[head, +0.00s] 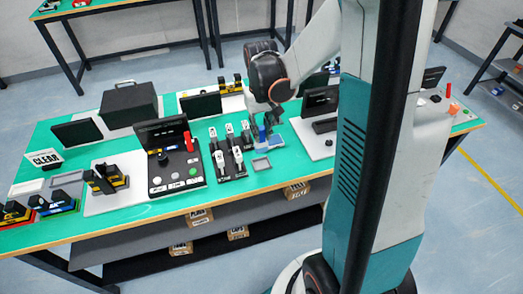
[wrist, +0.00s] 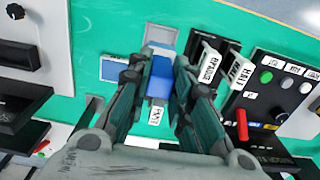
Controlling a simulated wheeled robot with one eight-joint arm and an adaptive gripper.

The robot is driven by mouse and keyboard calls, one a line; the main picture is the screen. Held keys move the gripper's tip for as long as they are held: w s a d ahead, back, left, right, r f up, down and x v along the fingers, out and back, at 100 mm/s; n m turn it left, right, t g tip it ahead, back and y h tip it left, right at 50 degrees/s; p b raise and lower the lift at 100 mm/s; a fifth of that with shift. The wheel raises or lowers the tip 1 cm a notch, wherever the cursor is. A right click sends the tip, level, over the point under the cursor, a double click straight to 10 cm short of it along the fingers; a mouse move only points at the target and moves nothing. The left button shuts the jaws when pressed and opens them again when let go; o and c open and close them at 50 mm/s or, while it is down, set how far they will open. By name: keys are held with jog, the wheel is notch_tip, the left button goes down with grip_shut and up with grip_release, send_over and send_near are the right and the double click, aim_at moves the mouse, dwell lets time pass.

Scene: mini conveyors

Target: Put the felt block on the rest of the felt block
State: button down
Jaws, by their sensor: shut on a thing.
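The felt block (wrist: 160,77) is a blue block between the two fingers of my gripper (wrist: 158,88) in the wrist view. The gripper is shut on it. In the head view my gripper (head: 267,131) is over the green table, right of the rocker switches, with a bit of blue at its tips. A small grey square tray (head: 261,163) lies in front of it, nearer the table's front edge. It also shows beyond the block in the wrist view (wrist: 161,48). It may be the rest; I cannot tell for sure. A white lettered label (wrist: 159,115) lies near the fingers.
A flat blue-and-white panel (wrist: 114,69) lies beside the block. Upright switches (head: 229,150) and a black console (head: 174,165) with a red lever stand to the left. A grey board with a dark screen (head: 320,100) is to the right. Bare green table lies around the tray.

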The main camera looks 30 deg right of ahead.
aim_at(261, 146)
jog(key=shift+f+b, duration=1.1)
jog(key=shift+f, duration=2.7)
jog(key=shift+f, duration=0.15)
jog(key=c, duration=1.4)
grip_release()
jog(key=shift+c, duration=0.2)
notch_tip(261, 146, up, 12)
jog(key=p, duration=0.4)
jog(key=shift+r, duration=0.2)
